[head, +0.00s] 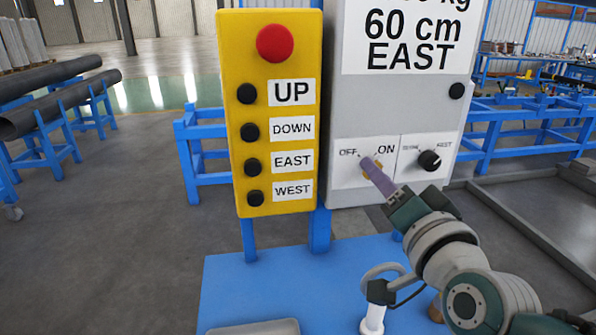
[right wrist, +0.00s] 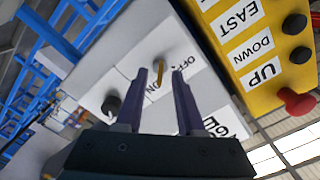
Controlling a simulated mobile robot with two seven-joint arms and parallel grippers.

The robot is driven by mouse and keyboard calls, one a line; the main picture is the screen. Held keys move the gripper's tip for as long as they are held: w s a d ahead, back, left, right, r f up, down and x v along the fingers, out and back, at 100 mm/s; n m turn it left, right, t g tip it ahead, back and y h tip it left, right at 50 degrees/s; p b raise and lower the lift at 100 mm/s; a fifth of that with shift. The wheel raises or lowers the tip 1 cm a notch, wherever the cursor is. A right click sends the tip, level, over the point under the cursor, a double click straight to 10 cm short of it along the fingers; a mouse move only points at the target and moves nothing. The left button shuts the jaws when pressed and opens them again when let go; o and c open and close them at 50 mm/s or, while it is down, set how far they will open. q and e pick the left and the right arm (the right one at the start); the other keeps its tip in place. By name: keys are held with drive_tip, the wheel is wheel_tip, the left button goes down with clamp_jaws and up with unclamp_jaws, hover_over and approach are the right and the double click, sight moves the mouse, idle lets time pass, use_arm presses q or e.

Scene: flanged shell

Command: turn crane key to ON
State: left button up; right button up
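The crane key (right wrist: 159,73) is a thin yellow piece on the white OFF/ON label of the grey control box (head: 350,110). In the right wrist view it stands between the two purple fingertips, with a gap showing on each side. My right gripper (right wrist: 160,72) is open around it. In the head view the right gripper (head: 371,168) reaches the switch from the lower right, and its fingers hide most of the key. Only small yellow bits show beside the fingertips, so the key's exact angle is hard to tell there. My left gripper is not in view.
A black speed knob (head: 429,160) sits just right of the key. A yellow pendant (head: 238,190) with a red button (head: 275,43) and several black buttons stands to the left. Below are a blue table (head: 235,290), a grey tray (head: 258,327) and a white ringed object (head: 376,300).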

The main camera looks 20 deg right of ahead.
drive_tip(key=v, duration=0.8)
drive_tip(key=shift+s, duration=0.35)
